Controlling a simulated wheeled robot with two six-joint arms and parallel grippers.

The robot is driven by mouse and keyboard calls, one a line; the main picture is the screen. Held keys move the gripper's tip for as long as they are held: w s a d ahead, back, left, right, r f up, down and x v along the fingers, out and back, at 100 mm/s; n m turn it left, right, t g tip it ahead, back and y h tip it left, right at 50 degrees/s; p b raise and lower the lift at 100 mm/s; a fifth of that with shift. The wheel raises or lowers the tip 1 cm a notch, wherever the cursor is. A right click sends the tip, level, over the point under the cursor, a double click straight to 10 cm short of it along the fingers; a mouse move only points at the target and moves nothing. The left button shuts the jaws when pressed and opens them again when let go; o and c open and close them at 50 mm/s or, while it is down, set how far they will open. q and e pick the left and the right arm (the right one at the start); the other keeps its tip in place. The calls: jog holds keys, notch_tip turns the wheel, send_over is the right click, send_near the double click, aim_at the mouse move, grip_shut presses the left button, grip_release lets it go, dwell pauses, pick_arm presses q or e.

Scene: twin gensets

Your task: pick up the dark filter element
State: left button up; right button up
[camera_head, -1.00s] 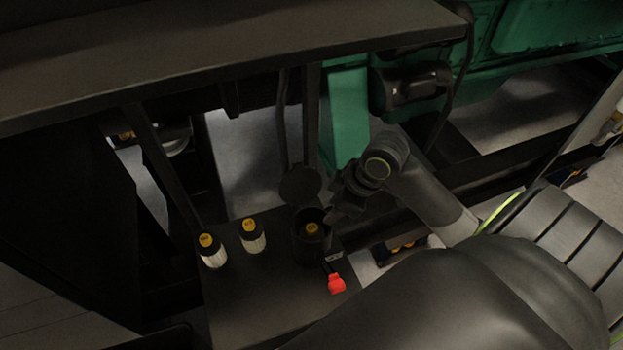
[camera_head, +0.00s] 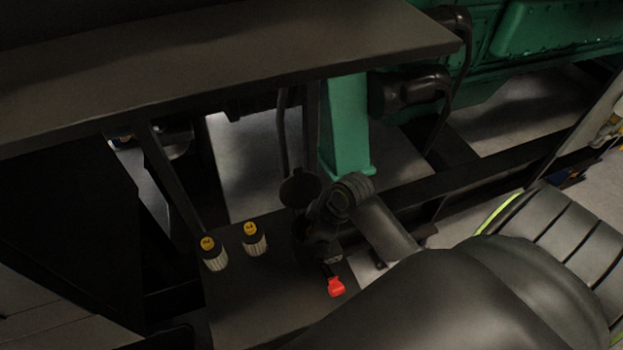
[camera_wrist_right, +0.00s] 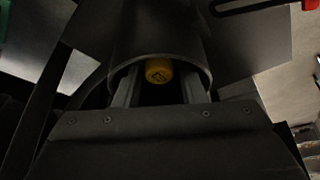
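In the right wrist view, a yellow cap (camera_wrist_right: 158,71) shows inside a dark round housing (camera_wrist_right: 160,40); the body below the cap, likely the dark filter element, is hidden in shadow. My right gripper (camera_wrist_right: 160,88) has its two fingers apart, reaching into the housing mouth, one on each side of the cap with gaps visible. In the head view my right gripper (camera_head: 318,235) is over the housing and hides the cap. Two pale filter elements with yellow caps, a left one (camera_head: 214,258) and a right one (camera_head: 255,243), stand on the dark shelf. My left gripper is not in view.
The dark shelf (camera_head: 250,305) is clear in front of the pale elements. A round lid (camera_head: 299,187) stands behind the housing, and a red-ended handle (camera_head: 335,287) is in front of it. A dark overhead panel (camera_head: 230,65) and a green post (camera_head: 345,125) are close behind.

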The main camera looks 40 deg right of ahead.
jog(key=shift+f, duration=0.15)
jog(key=c, duration=0.8)
jog(key=shift+o, duration=0.2)
jog(key=shift+w, duration=0.1)
notch_tip(320, 180, up, 18)
dwell(0.3)
